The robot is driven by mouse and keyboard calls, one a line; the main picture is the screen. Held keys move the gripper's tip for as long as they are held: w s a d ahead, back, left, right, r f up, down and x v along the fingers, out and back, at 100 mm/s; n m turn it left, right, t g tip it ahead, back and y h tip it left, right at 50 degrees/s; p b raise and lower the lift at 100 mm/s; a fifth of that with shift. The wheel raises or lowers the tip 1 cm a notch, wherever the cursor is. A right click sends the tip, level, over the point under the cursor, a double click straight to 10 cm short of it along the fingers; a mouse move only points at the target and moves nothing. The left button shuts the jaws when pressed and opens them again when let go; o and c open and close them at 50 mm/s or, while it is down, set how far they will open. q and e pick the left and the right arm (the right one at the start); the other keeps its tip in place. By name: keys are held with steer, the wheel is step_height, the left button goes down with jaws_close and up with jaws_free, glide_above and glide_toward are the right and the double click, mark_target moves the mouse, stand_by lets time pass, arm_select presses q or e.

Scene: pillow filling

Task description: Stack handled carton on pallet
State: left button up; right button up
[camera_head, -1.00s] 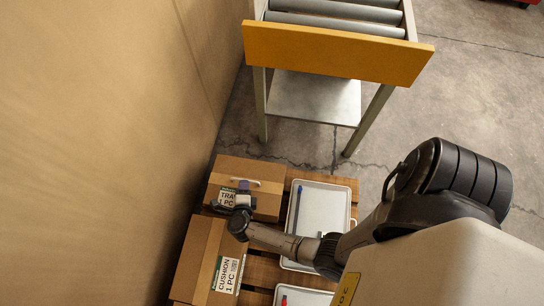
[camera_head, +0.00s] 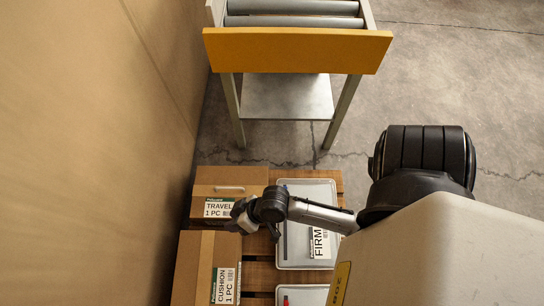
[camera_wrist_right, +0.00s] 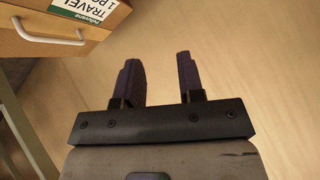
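The handled carton (camera_head: 229,177) is a brown box with a white handle (camera_head: 229,188) and a "TRAVEL 1 PC" label. It sits on the far left of the wooden pallet (camera_head: 262,273). My right gripper (camera_head: 243,215) is at the carton's near right side, by the label, partly hidden by its own wrist. In the right wrist view, the fingers (camera_wrist_right: 157,62) are spread with nothing between them. The carton (camera_wrist_right: 60,25) and its handle are at the upper left there, apart from the fingers. My left gripper is not in view.
A "CUSHION 1 PC" carton (camera_head: 196,270) stands nearer on the pallet. A white tray (camera_head: 308,185) with a "FIRM" label lies to the right, another tray (camera_head: 302,296) nearer. A tan wall (camera_head: 80,150) is close on the left. A roller conveyor (camera_head: 296,52) stands beyond.

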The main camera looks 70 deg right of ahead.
steer(key=s+d+r+n+g+h, duration=0.2)
steer(key=s+d, duration=0.4)
steer(key=s, duration=0.4)
steer(key=r+g+h, duration=0.1)
steer(key=g+h, duration=0.1)
steer(key=shift+s+r+n+g, duration=0.15)
steer(key=shift+s+n+g, duration=0.15)
steer(key=shift+n, duration=0.1)
stand_by(0.3)
steer(key=shift+c, duration=0.2)
